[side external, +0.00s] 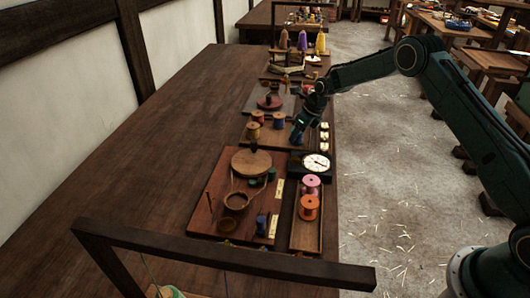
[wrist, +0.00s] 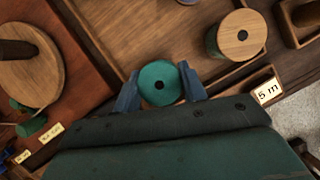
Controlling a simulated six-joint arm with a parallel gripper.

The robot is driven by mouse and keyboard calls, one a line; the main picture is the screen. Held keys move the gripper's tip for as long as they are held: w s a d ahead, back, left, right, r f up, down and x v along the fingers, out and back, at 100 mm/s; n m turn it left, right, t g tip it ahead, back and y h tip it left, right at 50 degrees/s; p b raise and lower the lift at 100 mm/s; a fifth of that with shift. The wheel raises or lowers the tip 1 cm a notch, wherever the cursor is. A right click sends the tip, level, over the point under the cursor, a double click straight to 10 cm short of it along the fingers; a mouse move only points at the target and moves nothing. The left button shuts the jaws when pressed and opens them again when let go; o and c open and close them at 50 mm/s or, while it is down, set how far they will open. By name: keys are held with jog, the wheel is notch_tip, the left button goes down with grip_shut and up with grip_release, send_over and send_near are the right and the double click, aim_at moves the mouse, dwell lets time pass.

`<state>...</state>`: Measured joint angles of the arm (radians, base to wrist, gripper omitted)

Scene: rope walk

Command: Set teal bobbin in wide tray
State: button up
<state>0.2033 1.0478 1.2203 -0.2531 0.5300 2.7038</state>
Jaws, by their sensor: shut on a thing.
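My gripper (wrist: 159,84) is shut on the teal bobbin (wrist: 161,79), with a blue fingertip on either side of it. The bobbin is upright, and its round top with a dark centre hole faces the wrist camera. In the side external view my gripper (side external: 299,133) is low over the right end of a broad wooden tray (side external: 271,139), which looks like the wide tray. The tray's floor also shows behind the bobbin in the wrist view (wrist: 160,30). The bobbin is mostly hidden in the side external view. I cannot tell whether it touches the tray floor.
Wood-topped bobbins (side external: 253,131) stand in the tray; one green-sided (wrist: 236,36) is near my right fingertip. A dial (side external: 316,163) and a narrow tray with pink and orange bobbins (side external: 309,206) lie nearer. A "5 m" tag (wrist: 268,90) is at right. The bench's left side is clear.

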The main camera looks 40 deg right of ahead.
jog(key=shift+f, duration=0.15)
dwell(0.5)
jog(key=o, duration=1.5)
jog(key=shift+c, duration=0.2)
jog(key=shift+r, duration=4.05)
jog(key=shift+r, duration=0.1)
